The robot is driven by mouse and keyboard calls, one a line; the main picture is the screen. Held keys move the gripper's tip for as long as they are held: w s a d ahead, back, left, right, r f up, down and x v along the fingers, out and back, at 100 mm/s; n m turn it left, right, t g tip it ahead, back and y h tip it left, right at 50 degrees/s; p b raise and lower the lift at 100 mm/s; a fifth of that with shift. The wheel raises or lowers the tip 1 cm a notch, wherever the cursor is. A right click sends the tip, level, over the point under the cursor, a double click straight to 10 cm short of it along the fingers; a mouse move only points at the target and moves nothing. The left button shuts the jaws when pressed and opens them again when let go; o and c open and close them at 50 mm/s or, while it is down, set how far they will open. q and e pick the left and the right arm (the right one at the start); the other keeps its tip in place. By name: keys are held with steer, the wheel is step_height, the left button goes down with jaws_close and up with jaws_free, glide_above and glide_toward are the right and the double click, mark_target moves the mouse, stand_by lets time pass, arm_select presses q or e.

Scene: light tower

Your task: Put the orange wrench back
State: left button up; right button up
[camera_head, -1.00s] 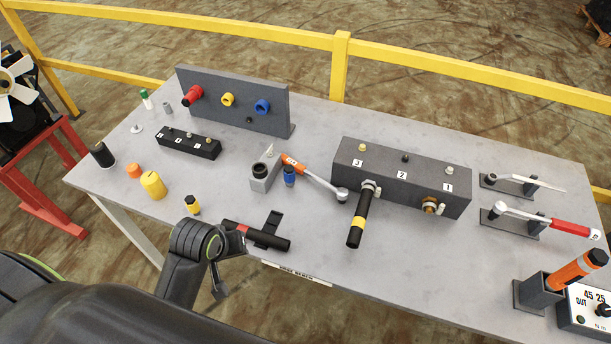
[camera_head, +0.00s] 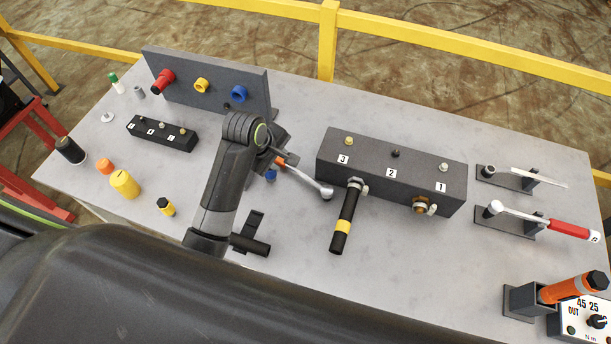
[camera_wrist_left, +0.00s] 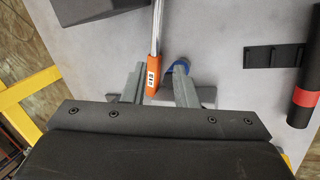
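The orange wrench has a silver shaft and ratchet head (camera_head: 326,192) and an orange handle (camera_wrist_left: 154,72) with a white label. Its head end lies near the long dark numbered block in the head view. My left gripper (camera_wrist_left: 160,68) is open above the table, with one finger on each side of the orange handle and visible gaps. In the head view my left gripper (camera_head: 284,158) and arm hide most of the handle. A blue socket (camera_wrist_left: 181,65) sits beside the right finger in the wrist view. My right gripper is not in view.
The numbered block (camera_head: 392,172) carries a black tool with a yellow band (camera_head: 343,222). At right are a red-handled wrench (camera_head: 568,229) and a pale one (camera_head: 535,178) on stands. A dark bracket (camera_wrist_left: 270,42) lies near the handle.

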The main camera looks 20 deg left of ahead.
mark_target(296, 170)
arm_select(q)
steer(key=x, duration=0.4)
steer(key=p+x, duration=0.1)
steer(key=x, duration=0.1)
steer(key=shift+w+f, duration=0.3)
steer(key=shift+w, duration=0.15)
steer(key=shift+w+d+f, duration=0.1)
steer(key=shift+f, duration=0.4)
steer(key=shift+w+d+f, duration=0.1)
steer(key=shift+w+f, duration=0.1)
steer(key=shift+f, duration=0.05)
steer(key=shift+w+d+f, duration=0.1)
steer(key=shift+f, duration=0.15)
steer(key=shift+p+x, duration=0.7)
steer(key=shift+x, duration=1.5)
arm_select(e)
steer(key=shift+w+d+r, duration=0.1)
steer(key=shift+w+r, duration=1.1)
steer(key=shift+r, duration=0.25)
arm_select(q)
steer(key=shift+d+r, duration=0.1)
